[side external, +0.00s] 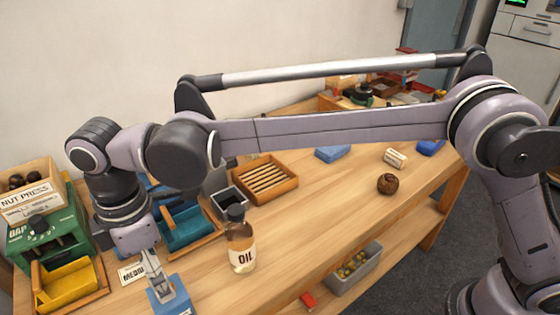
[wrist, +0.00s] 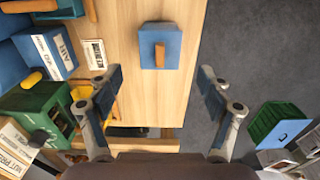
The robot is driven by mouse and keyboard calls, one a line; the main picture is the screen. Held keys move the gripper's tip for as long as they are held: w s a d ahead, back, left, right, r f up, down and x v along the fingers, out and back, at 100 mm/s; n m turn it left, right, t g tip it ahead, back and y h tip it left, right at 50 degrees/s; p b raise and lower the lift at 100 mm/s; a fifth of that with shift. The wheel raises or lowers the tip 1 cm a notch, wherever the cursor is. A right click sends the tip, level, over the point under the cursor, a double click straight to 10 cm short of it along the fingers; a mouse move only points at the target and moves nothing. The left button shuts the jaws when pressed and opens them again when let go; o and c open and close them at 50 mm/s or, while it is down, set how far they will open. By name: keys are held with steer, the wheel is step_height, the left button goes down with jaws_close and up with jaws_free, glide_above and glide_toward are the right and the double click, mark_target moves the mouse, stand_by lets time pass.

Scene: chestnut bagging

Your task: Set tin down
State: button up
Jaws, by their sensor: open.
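A blue square box (wrist: 172,30) with a wooden handle on it, which may be the tin, sits on the wooden bench near its edge in the wrist view. It also shows at the bottom of the side view (side external: 182,309), partly hidden by my gripper. My gripper (wrist: 160,84) is open, its two fingers wide apart with nothing between them. In the wrist view the box lies beyond the fingertips, centred between them. In the side view my gripper (side external: 158,288) points down close over the box; I cannot tell whether it touches.
The green nut press (side external: 45,240) with a yellow tray (side external: 66,285) is at left. A slatted wooden tray (side external: 266,181) lies farther back. Bench around the box is mostly clear.

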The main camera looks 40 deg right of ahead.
step_height(320, 180, up, 2)
steer(key=shift+r, duration=0.2)
steer(key=w+d+r+m+t+y, duration=0.15)
steer(key=d+m, duration=0.25)
steer(key=d, duration=0.8)
steer(key=w+d+r+m+t, duration=0.1)
steer(key=d+r+m, duration=0.25)
steer(key=d, duration=0.85)
steer(key=s+d+f+m+t, duration=0.2)
steer(key=s+d+f+m, duration=0.2)
steer(key=d, duration=0.6)
steer(key=s+d+f+m+t+h, duration=0.1)
steer(key=s+d+f+m+t, duration=0.1)
steer(key=s+d+m, duration=0.4)
steer(key=d+f, duration=0.1)
steer(key=d, duration=0.3)
steer(key=shift+s+f+t, duration=0.15)
steer(key=shift+f+t, duration=0.2)
steer(key=shift+f, duration=0.05)
